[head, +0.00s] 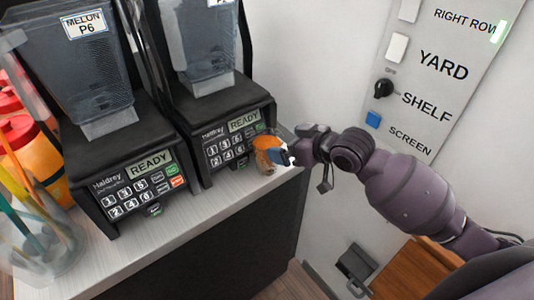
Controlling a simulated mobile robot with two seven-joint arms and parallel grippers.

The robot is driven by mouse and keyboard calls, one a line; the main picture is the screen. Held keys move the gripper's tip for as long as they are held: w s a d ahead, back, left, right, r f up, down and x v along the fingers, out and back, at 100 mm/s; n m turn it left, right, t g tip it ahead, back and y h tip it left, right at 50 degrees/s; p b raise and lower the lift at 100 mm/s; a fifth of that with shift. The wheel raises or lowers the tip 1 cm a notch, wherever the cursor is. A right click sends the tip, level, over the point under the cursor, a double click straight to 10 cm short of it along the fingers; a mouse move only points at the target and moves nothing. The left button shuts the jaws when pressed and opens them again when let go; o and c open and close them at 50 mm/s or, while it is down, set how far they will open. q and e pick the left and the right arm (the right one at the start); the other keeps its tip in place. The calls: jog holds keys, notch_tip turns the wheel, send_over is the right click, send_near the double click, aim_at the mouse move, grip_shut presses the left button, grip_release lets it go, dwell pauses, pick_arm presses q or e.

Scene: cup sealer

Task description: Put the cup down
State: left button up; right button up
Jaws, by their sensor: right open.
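A small cup (265,157), orange at the top and brownish below, is at the right end of the counter, beside the right-hand blender base. It looks upright and close to the counter top; I cannot tell for sure that its bottom touches. My right gripper (283,154) is at the cup's right side, with its fingers open. The fingertips partly cover the cup, so I cannot tell whether they touch it. My left gripper is not in view.
Two blenders with keypad bases, left (135,165) and right (225,125), stand on the pale counter (195,222). Orange bottles (40,150) and a clear jar of straws (40,235) are at left. A labelled switch panel (425,75) is on the right wall. The counter front is clear.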

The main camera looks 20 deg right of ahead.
aim_at(257, 141)
jog(key=shift+f+p+x, duration=0.15)
jog(key=shift+p+x, duration=0.1)
jog(key=shift+x, duration=1.45)
jog(key=shift+f+p+x, duration=0.1)
jog(key=shift+p+x, duration=0.15)
jog(key=shift+x, duration=1.45)
jog(key=shift+d, duration=0.15)
jog(key=shift+c, duration=0.3)
